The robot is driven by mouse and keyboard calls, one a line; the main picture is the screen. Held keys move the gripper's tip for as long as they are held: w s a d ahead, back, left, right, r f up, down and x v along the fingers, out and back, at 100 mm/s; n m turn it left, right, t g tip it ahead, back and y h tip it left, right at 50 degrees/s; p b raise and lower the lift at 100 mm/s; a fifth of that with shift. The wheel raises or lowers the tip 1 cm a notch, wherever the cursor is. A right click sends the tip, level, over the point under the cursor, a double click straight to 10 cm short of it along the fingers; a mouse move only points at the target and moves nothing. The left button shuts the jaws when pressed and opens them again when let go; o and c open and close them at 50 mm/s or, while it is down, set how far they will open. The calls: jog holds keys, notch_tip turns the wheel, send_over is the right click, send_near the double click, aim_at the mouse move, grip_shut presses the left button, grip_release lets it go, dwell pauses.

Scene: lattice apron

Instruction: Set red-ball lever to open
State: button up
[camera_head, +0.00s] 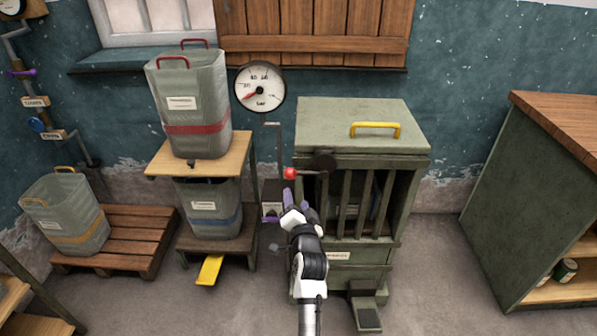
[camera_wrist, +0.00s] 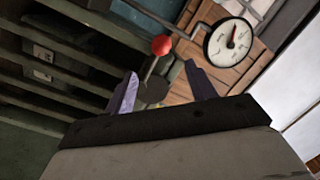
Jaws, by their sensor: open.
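The red ball (camera_head: 290,173) sits on the end of a thin lever arm beside the barred green cabinet (camera_head: 362,119). The lever runs from the ball toward a dark round disc (camera_head: 323,163) on the cabinet's front. My gripper (camera_head: 296,195) is just below the ball in the head view, fingers open. In the wrist view the red ball (camera_wrist: 161,45) and its rod lie ahead of the two purple fingertips (camera_wrist: 163,82), roughly between them in the picture. The ball appears beyond the tips, with no visible contact.
A wooden stand (camera_head: 244,146) with grey bins is to the left. A wooden-topped counter (camera_head: 563,112) stands right. A pedal (camera_head: 367,314) sits at the cabinet's foot. Floor right of it is clear.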

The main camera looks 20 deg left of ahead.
aim_at(291, 177)
jog(key=p+x, duration=0.1)
jog(key=x, duration=1.1)
jog(key=shift+w+a, duration=0.2)
jog(key=shift+c, duration=0.4)
